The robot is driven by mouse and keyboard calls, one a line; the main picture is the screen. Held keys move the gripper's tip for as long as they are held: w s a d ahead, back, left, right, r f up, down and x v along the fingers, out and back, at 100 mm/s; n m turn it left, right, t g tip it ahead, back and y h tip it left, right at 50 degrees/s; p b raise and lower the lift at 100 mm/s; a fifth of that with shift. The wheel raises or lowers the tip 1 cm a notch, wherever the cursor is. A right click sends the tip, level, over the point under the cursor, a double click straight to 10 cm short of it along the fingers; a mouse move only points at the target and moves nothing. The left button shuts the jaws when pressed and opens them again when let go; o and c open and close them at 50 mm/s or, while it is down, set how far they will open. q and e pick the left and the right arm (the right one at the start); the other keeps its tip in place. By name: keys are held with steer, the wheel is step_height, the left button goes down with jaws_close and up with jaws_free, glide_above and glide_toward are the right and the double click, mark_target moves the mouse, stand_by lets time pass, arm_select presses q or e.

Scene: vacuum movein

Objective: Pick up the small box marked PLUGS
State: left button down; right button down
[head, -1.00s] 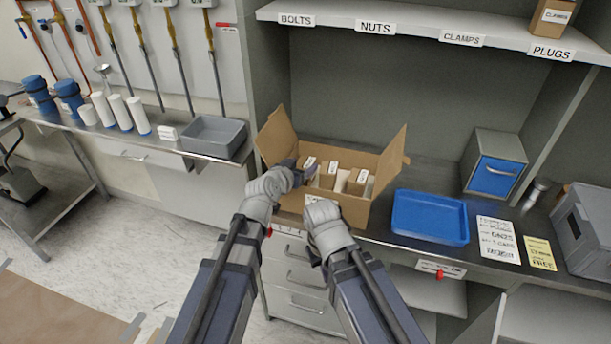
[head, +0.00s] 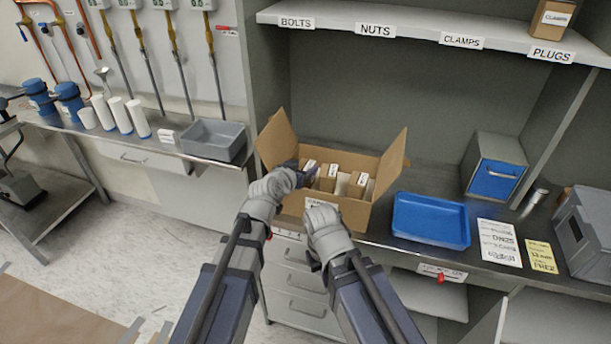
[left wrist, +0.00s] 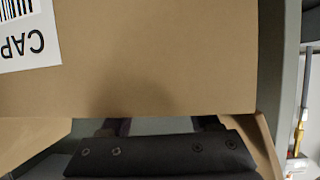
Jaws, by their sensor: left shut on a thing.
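An open cardboard carton (head: 352,211) stands on the bench with several small brown boxes in it. My left gripper (head: 307,177) reaches over the carton's front left side and is shut on the leftmost small box (head: 309,165); I cannot read its label. Two other small boxes, one in the middle (head: 329,176) and one at the right (head: 357,184), stand beside it.
A blue tray (head: 431,220) lies right of the carton, with a blue-fronted bin (head: 494,178) behind it. Two printed sheets and a grey crate (head: 588,230) are farther right. A grey tub (head: 213,140) stands on the left bench. A shelf (head: 420,28) overhangs the back.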

arm_select(q)
steer(key=shift+r, duration=0.1)
step_height(320, 180, up, 10)
steer(key=p, duration=1)
